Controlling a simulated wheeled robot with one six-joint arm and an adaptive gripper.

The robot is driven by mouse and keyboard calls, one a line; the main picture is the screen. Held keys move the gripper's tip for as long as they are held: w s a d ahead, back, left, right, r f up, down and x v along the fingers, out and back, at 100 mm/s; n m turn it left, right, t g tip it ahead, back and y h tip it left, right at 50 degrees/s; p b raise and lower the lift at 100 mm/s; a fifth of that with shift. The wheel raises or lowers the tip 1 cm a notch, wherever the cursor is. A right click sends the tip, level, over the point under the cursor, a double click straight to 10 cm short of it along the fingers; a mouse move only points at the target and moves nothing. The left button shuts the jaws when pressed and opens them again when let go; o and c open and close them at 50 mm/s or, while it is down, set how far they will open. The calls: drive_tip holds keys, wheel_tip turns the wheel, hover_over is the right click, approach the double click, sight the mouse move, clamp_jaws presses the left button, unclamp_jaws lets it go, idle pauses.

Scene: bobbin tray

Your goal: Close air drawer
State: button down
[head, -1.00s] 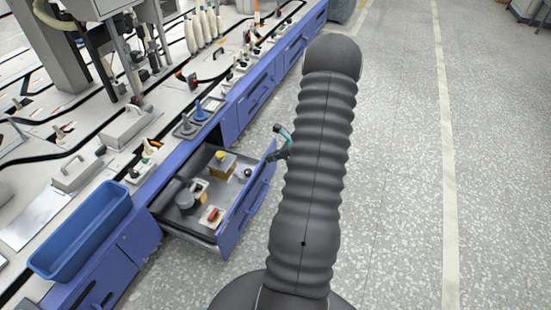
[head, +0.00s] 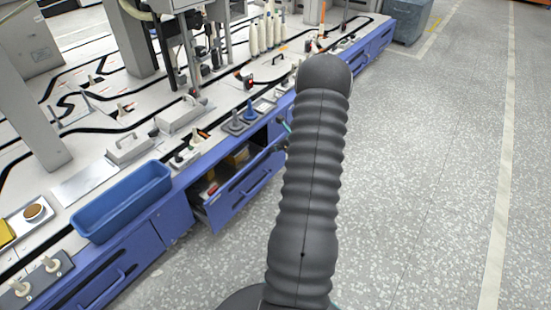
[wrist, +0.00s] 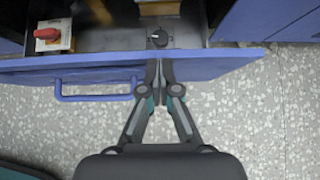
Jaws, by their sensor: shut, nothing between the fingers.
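The blue drawer (head: 243,190) under the workbench is partly open in the head view, with a gap along its top. In the wrist view the drawer front (wrist: 215,65) runs across the upper part, and its blue bar handle (wrist: 95,98) sits left of my gripper (wrist: 160,65). My gripper is shut and empty, its fingertips at the drawer front's edge; whether they touch it is hard to tell. In the head view my arm hides most of the gripper.
A blue bin (head: 122,200) stands on the workbench edge left of the drawer. Grey and blue fixtures (head: 240,122) and white bobbins (head: 265,32) stand on the bench. More blue drawers line the bench front. The speckled floor (head: 420,180) on the right is clear.

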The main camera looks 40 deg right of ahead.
drive_tip(key=w, duration=0.6)
drive_tip(key=shift+a, duration=0.4)
